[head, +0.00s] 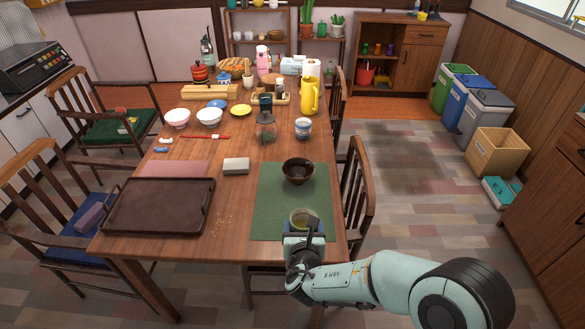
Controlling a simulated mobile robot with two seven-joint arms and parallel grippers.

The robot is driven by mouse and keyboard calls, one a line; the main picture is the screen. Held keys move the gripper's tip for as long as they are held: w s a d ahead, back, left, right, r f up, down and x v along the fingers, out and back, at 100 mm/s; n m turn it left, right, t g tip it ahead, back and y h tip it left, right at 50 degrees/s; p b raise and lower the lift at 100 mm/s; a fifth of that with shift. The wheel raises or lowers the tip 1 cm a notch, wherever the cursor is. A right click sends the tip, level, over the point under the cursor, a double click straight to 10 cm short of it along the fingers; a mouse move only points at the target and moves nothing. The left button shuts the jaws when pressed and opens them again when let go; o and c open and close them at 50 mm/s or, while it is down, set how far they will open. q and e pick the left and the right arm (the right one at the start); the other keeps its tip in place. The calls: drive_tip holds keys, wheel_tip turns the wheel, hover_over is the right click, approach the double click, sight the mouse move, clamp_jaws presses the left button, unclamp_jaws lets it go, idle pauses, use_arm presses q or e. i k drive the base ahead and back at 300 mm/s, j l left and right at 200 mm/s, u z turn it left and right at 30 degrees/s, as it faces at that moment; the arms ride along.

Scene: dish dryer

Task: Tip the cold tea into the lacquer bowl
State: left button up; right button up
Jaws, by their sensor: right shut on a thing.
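The lacquer bowl (298,172), dark brown with a black inside, stands upright on the green placemat (270,208). A small cup (304,216) with yellow-green tea in it is on the near side of the bowl, apart from it. My right gripper (304,231) is shut on the cup from the near side. The cup looks about upright, and the tea shows inside its rim. The gripper hides the cup's near side, and I cannot tell if its base touches the mat. My left gripper is not in view.
Beyond the bowl stand a blue-and-white cup (303,128), a glass pot (265,130), a yellow pitcher (309,97) and white bowls (209,117). A chair (356,190) stands at the right edge.

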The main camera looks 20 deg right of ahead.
sight(298, 171)
drive_tip(key=u, duration=0.85)
drive_tip(key=l+u, duration=0.2)
drive_tip(key=u, duration=0.45)
drive_tip(key=k+l, duration=0.15)
drive_tip(key=l, duration=0.25)
drive_tip(key=k+l, duration=0.1)
drive_tip(key=l, duration=0.35)
drive_tip(key=k+l, duration=0.15)
drive_tip(key=l, duration=0.25)
